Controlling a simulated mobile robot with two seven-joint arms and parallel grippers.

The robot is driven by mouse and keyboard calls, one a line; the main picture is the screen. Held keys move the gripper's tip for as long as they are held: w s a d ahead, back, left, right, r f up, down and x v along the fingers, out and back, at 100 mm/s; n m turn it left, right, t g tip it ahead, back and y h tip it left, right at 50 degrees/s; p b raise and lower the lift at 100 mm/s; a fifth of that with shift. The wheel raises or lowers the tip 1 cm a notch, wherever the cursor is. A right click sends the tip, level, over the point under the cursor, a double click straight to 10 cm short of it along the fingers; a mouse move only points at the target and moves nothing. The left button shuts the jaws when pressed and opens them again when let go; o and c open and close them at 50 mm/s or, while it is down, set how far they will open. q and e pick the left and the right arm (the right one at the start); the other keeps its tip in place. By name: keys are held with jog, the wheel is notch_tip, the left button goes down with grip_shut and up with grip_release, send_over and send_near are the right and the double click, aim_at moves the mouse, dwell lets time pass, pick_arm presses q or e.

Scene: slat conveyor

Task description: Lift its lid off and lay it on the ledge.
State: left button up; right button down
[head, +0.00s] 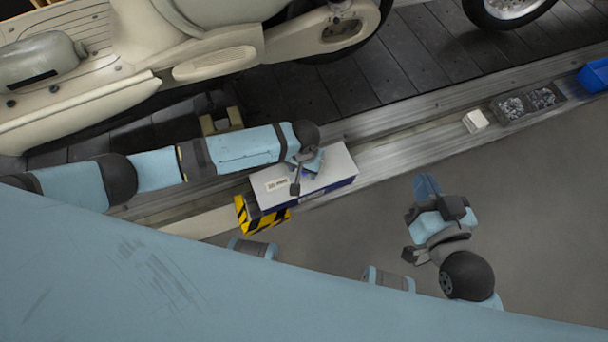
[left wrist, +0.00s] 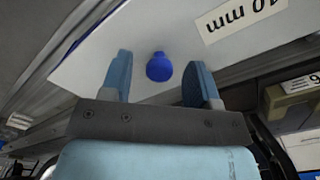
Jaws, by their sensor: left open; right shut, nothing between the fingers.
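A box with a flat white lid (head: 335,168) and a dark blue side (head: 325,190) sits at the conveyor's near edge in the head view. The lid looks seated on it. In the left wrist view the white lid (left wrist: 85,72) has a blue knob (left wrist: 159,67) and a printed label (left wrist: 240,17). My left gripper (head: 312,164) is over the lid; in the left wrist view its open fingers (left wrist: 160,82) stand either side of the knob, with gaps. My right gripper (head: 427,186) is shut and empty, right of the box. I cannot tell which surface is the ledge.
The grey metal conveyor (head: 400,150) runs up to the right. On it are a small white block (head: 475,121), a dark tray of metal parts (head: 494,113) and a blue bin (head: 594,76). A cream scooter (head: 215,65) stands behind.

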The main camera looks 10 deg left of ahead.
pick_arm(q)
jog(key=shift+f, duration=0.4)
jog(key=c, duration=1)
jog(key=shift+r, duration=0.1)
